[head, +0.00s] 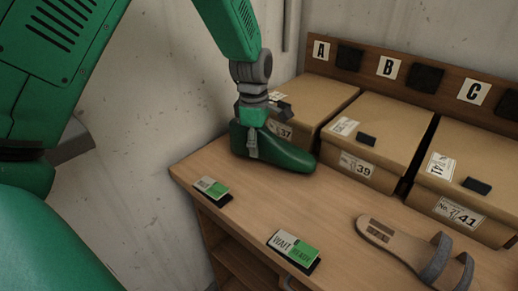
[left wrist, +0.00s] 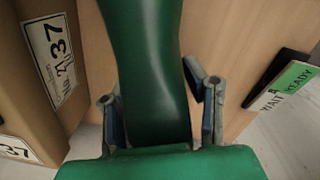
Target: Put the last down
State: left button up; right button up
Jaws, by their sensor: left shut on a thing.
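The last (head: 285,154) is a glossy dark green foot form near the back left of the workbench, its toe pointing right in the head view. My left gripper (head: 252,143) is shut on its upper heel part from above. In the left wrist view the last (left wrist: 155,65) runs up between the two fingers of my left gripper (left wrist: 162,108), one on each side. The last is upright, with its sole low over the bench top; I cannot tell whether it touches. My right gripper is not in view.
The wooden bench (head: 335,215) has free room at the front middle. Boxes marked 37 (head: 322,100), 39 (head: 375,135) and 41 (head: 470,175) stand behind. A sandal (head: 395,240) lies at right. WAIT/READY signs (head: 293,249) and (head: 211,188) sit along the front edge.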

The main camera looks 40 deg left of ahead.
pick_arm(q)
jog(key=shift+w+a+f, duration=0.1)
jog(key=shift+f, duration=0.8)
jog(key=o, duration=1.2)
jog(key=shift+c, duration=0.2)
jog(key=shift+r, duration=0.25)
jog(key=r, duration=1.1)
jog(key=shift+s+a+r+p, duration=0.2)
jog(key=shift+s+r+p, duration=0.1)
jog(key=shift+s+p, duration=0.1)
jog(key=shift+w, duration=0.1)
